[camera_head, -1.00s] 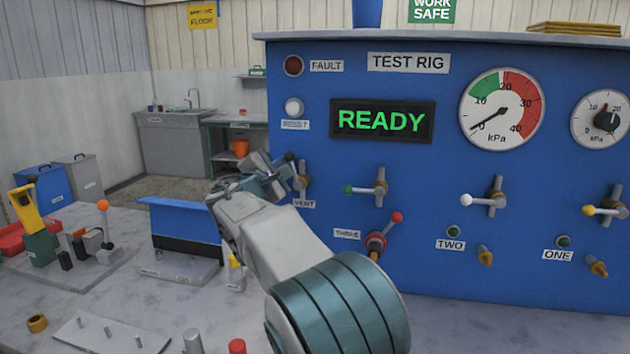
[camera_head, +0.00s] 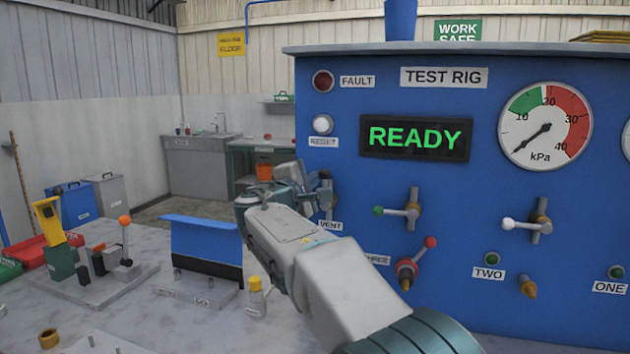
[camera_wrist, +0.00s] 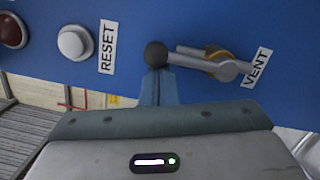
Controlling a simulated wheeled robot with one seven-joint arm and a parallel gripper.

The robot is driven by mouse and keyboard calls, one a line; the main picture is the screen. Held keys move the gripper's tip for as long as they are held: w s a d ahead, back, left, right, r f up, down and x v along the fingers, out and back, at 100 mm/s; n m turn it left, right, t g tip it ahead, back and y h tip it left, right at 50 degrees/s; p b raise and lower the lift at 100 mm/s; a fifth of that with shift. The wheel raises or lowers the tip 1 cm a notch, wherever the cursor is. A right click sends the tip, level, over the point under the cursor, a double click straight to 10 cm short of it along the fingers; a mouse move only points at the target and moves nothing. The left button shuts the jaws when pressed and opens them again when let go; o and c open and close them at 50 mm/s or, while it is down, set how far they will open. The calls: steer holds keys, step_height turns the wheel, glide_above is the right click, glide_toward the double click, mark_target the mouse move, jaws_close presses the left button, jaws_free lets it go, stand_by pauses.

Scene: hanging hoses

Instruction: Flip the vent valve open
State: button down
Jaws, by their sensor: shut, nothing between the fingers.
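The vent valve is on the blue panel, beside the VENT label (camera_wrist: 257,67). In the wrist view its grey lever (camera_wrist: 190,60) runs from a brass-coloured pivot (camera_wrist: 218,60) to a black ball knob (camera_wrist: 155,54), pointing toward the RESET side, which is up the panel. In the head view the valve (camera_head: 327,200) is partly hidden behind my gripper (camera_head: 308,182). My gripper is shut and empty. Its fingertips (camera_wrist: 158,86) are right at the knob, on its lower side in the wrist view; I cannot tell whether they touch.
The RESET button (camera_wrist: 75,43) is near the vent valve. A green-knobbed valve (camera_head: 411,210) and a red-knobbed valve (camera_head: 411,265) are to the right. The display (camera_head: 415,138) reads READY. A yellow-capped bottle (camera_head: 256,297) and a blue stand (camera_head: 205,250) are on the bench.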

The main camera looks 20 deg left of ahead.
steer(key=w+a+f+p, duration=0.1)
steer(key=w+a+p, duration=0.1)
steer(key=a+p, duration=0.15)
steer(key=s+b, duration=0.3)
steer(key=s, duration=0.7)
steer(key=shift+s+a+f, duration=0.25)
steer(key=shift+f, duration=0.2)
